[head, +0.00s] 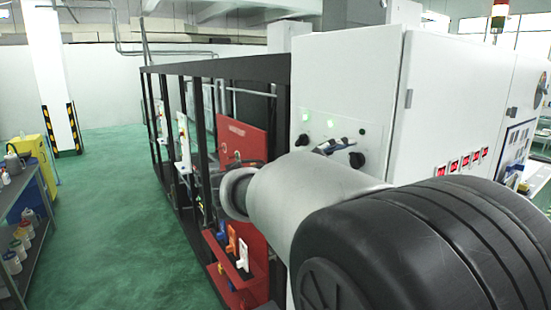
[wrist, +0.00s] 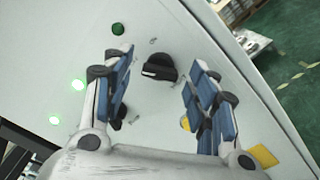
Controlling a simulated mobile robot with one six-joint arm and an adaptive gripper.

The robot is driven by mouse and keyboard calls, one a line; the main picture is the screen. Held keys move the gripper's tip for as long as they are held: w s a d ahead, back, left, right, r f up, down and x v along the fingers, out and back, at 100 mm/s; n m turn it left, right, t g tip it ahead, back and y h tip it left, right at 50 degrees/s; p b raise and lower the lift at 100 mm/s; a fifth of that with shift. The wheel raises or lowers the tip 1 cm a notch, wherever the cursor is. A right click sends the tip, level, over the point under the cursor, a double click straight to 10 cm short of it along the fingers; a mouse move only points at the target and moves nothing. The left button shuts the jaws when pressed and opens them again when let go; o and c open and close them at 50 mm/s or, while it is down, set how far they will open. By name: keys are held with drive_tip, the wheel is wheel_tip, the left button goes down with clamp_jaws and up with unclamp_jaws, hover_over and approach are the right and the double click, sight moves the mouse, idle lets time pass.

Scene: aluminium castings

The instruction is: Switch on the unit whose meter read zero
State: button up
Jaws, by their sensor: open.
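A white cabinet (head: 345,80) has a control panel with green lamps and black rotary knobs. In the wrist view, one black knob (wrist: 160,68) shows between the fingers of my gripper (wrist: 160,100), beyond their tips; I cannot tell if they touch it. My gripper is open with nothing held; it also shows at the panel in the head view (head: 340,145). Two green lamps glow, one (wrist: 77,85) and another (wrist: 54,120); a third lamp (wrist: 118,28) is darker. Another knob is partly hidden by the left finger. Small red meters (head: 453,166) line the cabinet's right face; their digits are unreadable.
A red stand (head: 238,150) with tools is left of the cabinet, beside a black frame (head: 220,68). A shelf with bottles (head: 30,225) and a yellow cabinet (head: 38,155) stand far left. The green floor (head: 110,200) between is clear.

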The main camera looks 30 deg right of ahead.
drive_tip(key=shift+d, duration=0.4)
drive_tip(key=shift+c, duration=0.3)
drive_tip(key=c, duration=1)
